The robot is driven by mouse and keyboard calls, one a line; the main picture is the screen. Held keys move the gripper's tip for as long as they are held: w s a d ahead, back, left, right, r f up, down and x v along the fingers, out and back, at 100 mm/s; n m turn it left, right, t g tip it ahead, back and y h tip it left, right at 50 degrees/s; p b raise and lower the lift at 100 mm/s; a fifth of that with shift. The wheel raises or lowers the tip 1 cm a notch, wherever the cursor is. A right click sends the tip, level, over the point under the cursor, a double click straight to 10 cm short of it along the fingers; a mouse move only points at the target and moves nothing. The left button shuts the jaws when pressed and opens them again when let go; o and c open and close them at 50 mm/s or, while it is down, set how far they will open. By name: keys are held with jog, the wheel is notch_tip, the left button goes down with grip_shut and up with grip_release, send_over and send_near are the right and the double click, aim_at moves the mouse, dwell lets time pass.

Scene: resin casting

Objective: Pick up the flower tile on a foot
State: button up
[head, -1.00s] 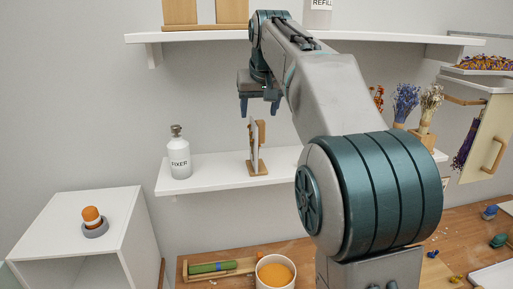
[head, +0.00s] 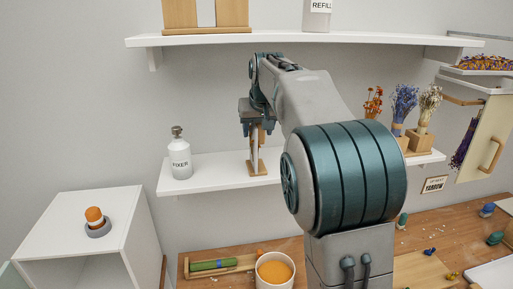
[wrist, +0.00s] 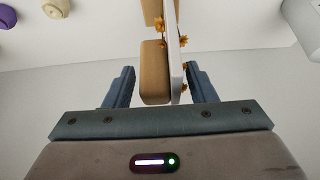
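The flower tile on a foot (head: 254,158) stands upright on the middle wall shelf, on its wooden foot. My gripper (head: 257,131) is directly above, with its fingers reaching down around the tile's top. In the wrist view the tile (wrist: 175,72) is a thin white slab seen nearly edge-on, with orange flowers on it and a wooden block against its left side. Both stand between the two fingers of my gripper (wrist: 161,80), with a visible gap on each side. The gripper is open and holds nothing.
A white FIXER bottle (head: 180,157) stands left on the same shelf (head: 218,176). Dried flowers in wooden holders (head: 417,140) stand at its right. An upper shelf (head: 300,40) runs above my gripper. Below are a cup of orange material (head: 275,272) and a white box (head: 75,215).

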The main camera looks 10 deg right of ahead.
grip_shut()
jog(key=shift+r, duration=0.1)
